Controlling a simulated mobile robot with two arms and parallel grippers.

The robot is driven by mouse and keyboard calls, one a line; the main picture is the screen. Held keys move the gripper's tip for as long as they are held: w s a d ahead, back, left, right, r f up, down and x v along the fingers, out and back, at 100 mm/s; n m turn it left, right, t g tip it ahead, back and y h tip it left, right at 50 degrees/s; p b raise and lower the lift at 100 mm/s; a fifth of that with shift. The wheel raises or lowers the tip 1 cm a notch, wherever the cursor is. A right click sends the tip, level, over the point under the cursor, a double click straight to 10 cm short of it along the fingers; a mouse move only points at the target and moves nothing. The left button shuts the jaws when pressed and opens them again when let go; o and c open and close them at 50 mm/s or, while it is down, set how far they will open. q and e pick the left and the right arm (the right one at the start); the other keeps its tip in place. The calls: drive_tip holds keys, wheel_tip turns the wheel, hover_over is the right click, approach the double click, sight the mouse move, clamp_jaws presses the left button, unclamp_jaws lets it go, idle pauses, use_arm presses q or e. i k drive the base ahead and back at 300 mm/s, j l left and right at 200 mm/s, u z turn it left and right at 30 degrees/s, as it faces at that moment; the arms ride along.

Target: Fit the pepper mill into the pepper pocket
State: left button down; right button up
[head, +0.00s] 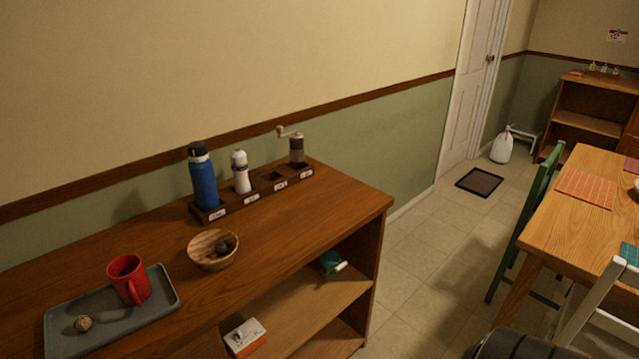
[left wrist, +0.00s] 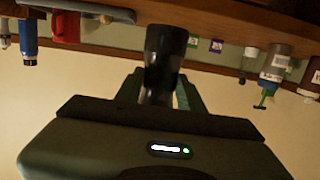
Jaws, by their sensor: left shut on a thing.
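A dark, glossy, waisted cylinder (left wrist: 163,62), which looks like the pepper mill, is between the fingers of my left gripper (left wrist: 160,88) in the left wrist view. The gripper is shut on it. My left gripper does not show in the head view, and my right gripper shows in neither view. A wooden rack (head: 230,208) with labelled pockets stands at the back of the counter in the head view. One pocket (head: 275,177) is empty. The label words are too small to read, so I cannot tell which is the pepper pocket.
The rack holds a blue bottle (head: 204,180), a white shaker (head: 240,173) and a crank grinder (head: 296,150). A wooden bowl (head: 204,258), a grey tray (head: 70,340) and a red mug (head: 127,280) stand in front. The counter's right part is clear.

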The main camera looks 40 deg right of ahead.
sight(273, 184)
drive_tip(key=i+l+z, duration=0.1)
drive_tip(key=z, duration=0.9)
